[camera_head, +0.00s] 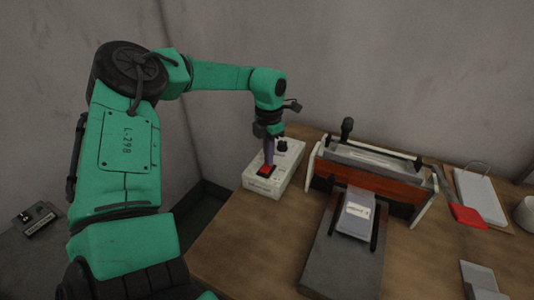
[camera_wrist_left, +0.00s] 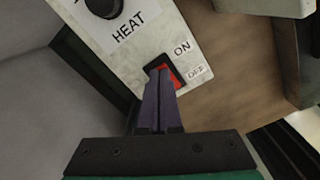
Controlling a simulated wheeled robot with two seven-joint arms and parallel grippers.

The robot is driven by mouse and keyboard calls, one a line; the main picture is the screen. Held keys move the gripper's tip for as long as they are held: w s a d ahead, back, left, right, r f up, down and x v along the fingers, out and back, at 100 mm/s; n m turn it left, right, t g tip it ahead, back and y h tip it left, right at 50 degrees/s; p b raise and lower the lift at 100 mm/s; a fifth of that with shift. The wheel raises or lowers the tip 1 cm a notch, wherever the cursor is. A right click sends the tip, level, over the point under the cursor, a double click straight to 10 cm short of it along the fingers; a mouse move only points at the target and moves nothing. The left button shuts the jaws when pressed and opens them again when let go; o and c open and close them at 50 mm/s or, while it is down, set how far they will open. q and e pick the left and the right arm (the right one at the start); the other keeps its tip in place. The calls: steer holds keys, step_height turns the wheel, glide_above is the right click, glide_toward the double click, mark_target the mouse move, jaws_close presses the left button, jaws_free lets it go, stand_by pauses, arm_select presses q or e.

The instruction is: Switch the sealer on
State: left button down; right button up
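The sealer's control box (camera_head: 264,187) is a pale box at the table's left back. It carries a red rocker switch (camera_head: 264,172) and a black knob (camera_head: 282,146). In the left wrist view the red switch (camera_wrist_left: 168,73) sits beside the ON and OFF labels, and the knob (camera_wrist_left: 104,5) is by the HEAT label. My left gripper (camera_head: 268,163) points down with its purple fingers together and their tips at the switch, partly covering it. Whether they press it I cannot tell. The fingers (camera_wrist_left: 160,78) look empty. My right gripper is not in view.
The sealer (camera_head: 365,178) with its red-brown front stands right of the box on the wooden table (camera_head: 240,240). A grey platform (camera_head: 340,255) holds a clear packet (camera_head: 356,215). A white board (camera_head: 480,195) and red piece (camera_head: 467,216) lie at right.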

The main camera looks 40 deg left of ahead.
arm_select(q)
steer(key=shift+f, duration=0.15)
steer(key=shift+r+p, duration=2.25)
steer(key=shift+r, duration=1.35)
steer(key=shift+f, duration=0.1)
